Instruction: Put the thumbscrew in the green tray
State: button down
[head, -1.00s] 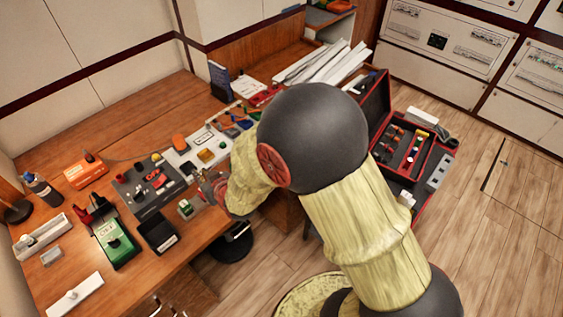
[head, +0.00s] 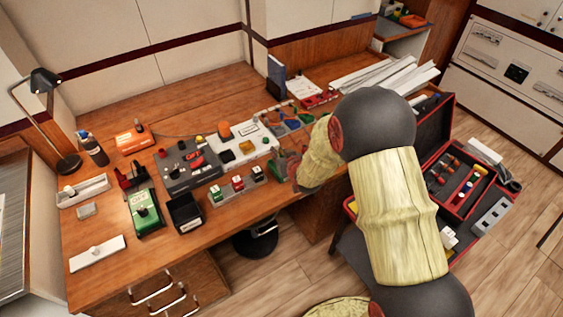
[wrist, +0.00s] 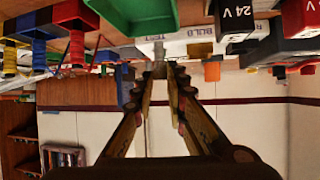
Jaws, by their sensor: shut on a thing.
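My gripper (wrist: 159,74) is shut on a small grey piece, which looks like the thumbscrew (wrist: 158,66); little of it shows between the fingertips. In the wrist view, which is upside down, the green tray (wrist: 142,14) shows at the top edge, only partly in frame. The held piece is apart from the tray. In the head view my gripper (head: 283,167) is small and partly behind my arm, over the desk's front edge, to the right of a row of small green and red blocks. The thumbscrew cannot be made out there.
A grey panel (head: 190,165) and a white board (head: 245,143) lie behind the block row. A black bin (head: 186,211) and a green box (head: 146,213) stand to the left. An open red case (head: 463,172) is at the right. The desk's front left (head: 165,250) has bare wood.

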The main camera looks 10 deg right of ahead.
jog(key=shift+w+d+f+b, duration=0.2)
jog(key=shift+w+d+f, duration=0.15)
jog(key=shift+f, duration=0.2)
jog(key=shift+w+d+f+b, duration=0.15)
jog(key=shift+w+d+f, duration=0.1)
jog(key=shift+w+f, duration=0.25)
jog(key=shift+f+b, duration=0.7)
jog(key=shift+f, duration=0.9)
jog(key=shift+f, duration=0.15)
jog(key=c, duration=1.8)
grip_release()
